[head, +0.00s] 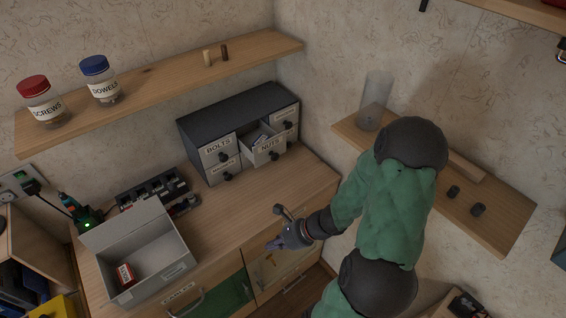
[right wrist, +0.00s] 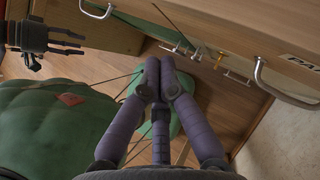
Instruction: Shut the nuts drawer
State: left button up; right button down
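The nuts drawer (head: 268,150), with a NUTS label and a dark knob, sticks out of the dark small-drawer cabinet (head: 240,112) at the back of the worktop. Its inside shows from above, with small pale contents. The other drawers look flush. My right gripper (head: 275,243) is by the worktop's front edge, below and apart from the nuts drawer. In the right wrist view its purple fingers (right wrist: 160,78) are drawn together with nothing seen between them. A dark gripper, seemingly my left one (right wrist: 45,38), shows at the upper left there; its finger state is unclear.
A grey open box (head: 140,252) holding a small red box stands on the worktop's left. A dark rack (head: 152,188) is behind it. A shelf (head: 165,82) with jars hangs above. Another shelf (head: 510,222) is at right. Worktop in front of the cabinet (head: 232,208) is clear.

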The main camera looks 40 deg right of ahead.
jog(key=w+d+r+m+t+h, duration=0.2)
jog(key=d+r+m+t+h, duration=0.3)
jog(key=d+r, duration=0.4)
jog(key=m+t+h, duration=0.3)
jog(key=m, duration=0.2)
send_near(277, 160)
jog(key=shift+b+x, duration=2)
jog(key=shift+x, duration=1.25)
jog(key=shift+r, duration=0.15)
jog(key=w+b, duration=0.1)
jog(key=w, duration=0.2)
jog(key=w+b, duration=0.1)
jog(key=w, duration=0.2)
jog(key=w+d+b, duration=0.1)
jog(key=w, duration=0.3)
jog(key=shift+d, duration=0.1)
jog(key=shift+w+b, duration=0.3)
jog(key=shift+w, duration=0.05)
jog(key=shift+r, duration=0.1)
